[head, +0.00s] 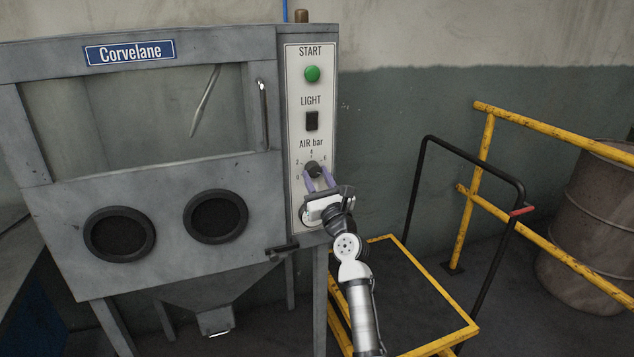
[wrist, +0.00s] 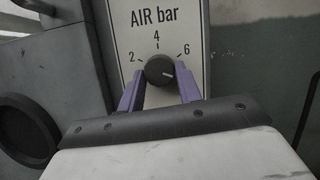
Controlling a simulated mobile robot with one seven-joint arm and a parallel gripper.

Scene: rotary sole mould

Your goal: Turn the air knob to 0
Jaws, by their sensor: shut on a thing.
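The air knob (head: 312,168) is a small dark round knob on the white control panel, under the label "AIR bar". The fingers also show in the wrist view (wrist: 160,79). The lower part of the scale is hidden behind my gripper.
Above the knob are the black LIGHT switch (head: 312,121) and the green START button (head: 312,74). A round gauge (head: 308,217) below is partly hidden by my gripper. A yellow-edged cart (head: 408,290) stands to the right, near yellow railings (head: 545,120).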

